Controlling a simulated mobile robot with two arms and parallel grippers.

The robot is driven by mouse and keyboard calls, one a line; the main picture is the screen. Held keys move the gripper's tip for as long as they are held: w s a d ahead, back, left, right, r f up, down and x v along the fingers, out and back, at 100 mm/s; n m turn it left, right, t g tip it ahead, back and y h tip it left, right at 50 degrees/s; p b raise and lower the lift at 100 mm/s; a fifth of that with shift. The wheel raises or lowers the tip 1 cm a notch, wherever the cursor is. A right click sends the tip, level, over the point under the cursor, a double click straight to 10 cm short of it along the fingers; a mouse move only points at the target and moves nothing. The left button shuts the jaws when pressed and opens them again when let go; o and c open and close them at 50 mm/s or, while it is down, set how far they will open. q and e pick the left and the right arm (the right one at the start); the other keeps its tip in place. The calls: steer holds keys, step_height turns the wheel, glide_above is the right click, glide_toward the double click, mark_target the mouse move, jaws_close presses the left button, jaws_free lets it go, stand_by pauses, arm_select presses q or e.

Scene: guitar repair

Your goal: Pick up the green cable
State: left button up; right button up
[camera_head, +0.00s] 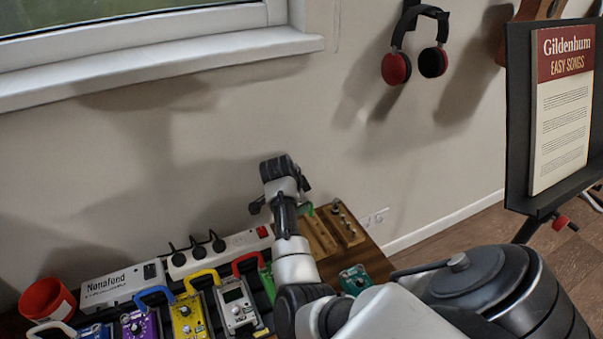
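A green piece (267,278) that looks like a cable end stands at the right end of the row of coloured patch cables, just left of my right arm. Another small green piece (308,208) shows just right of the arm, by the wooden tray; I cannot tell whether the two belong to one cable. My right gripper (281,192) is above the back of the table, near the wall, with the arm reaching up from the lower right. Its fingertips are not clear, and the arm hides part of the table behind it. My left gripper is out of view.
Pedals, including a purple one (141,325), a yellow one (190,318) and a grey one (238,307), line the front. Behind them are a white power strip (214,258) and a white box (112,287). A teal pedal (355,280) sits right. A red cup (47,300) stands left.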

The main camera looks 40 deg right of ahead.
steer(key=x, duration=0.2)
steer(key=b+x, duration=0.1)
steer(key=x, duration=0.1)
steer(key=shift+s+d+r, duration=0.1)
steer(key=shift+s+d, duration=0.1)
steer(key=shift+d, duration=0.15)
steer(key=shift+w+d+f, duration=0.1)
steer(key=shift+d+f, duration=0.1)
steer(key=shift+f, duration=0.25)
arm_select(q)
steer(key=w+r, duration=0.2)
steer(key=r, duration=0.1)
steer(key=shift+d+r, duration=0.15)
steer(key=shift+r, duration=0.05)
arm_select(e)
steer(key=shift+c, duration=0.4)
steer(key=shift+r, duration=0.1)
jaws_close()
